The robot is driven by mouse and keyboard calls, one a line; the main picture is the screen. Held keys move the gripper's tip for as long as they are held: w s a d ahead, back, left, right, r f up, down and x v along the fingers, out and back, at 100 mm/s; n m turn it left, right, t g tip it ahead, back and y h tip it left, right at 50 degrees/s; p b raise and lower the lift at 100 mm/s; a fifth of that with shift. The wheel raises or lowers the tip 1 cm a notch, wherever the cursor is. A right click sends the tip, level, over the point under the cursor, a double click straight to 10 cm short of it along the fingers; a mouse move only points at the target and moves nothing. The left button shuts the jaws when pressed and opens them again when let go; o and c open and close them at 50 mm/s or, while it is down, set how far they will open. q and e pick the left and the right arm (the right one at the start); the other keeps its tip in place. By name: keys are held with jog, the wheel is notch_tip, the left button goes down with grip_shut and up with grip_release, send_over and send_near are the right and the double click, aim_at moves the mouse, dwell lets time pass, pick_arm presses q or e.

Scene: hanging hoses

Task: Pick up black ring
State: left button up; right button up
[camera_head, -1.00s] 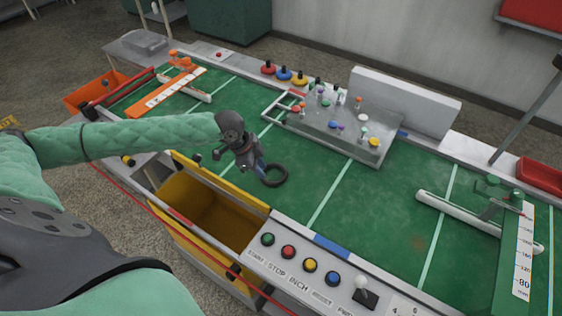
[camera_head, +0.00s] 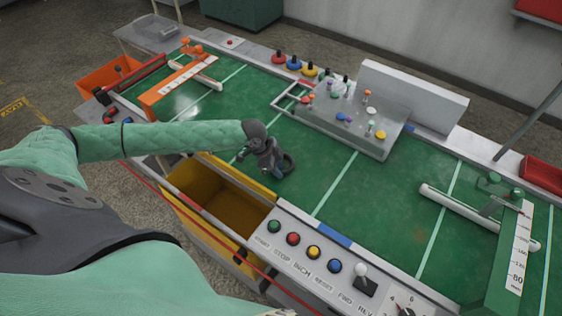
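The black ring (camera_head: 290,163) lies on the green table top, just behind the front edge near the yellow bin. My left arm reaches in from the left. My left gripper (camera_head: 278,174) points down at the ring's near left side and hides part of it. The fingertips are small and dark, so I cannot tell whether they are open or shut, or whether they touch the ring. My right gripper is not in view.
An open yellow bin (camera_head: 222,205) hangs at the front edge below my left forearm. A button panel (camera_head: 325,262) lies to its right. A grey block with coloured knobs (camera_head: 365,137) stands behind the ring. The green surface (camera_head: 385,215) right of the ring is clear.

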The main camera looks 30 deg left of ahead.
pick_arm(q)
grip_shut()
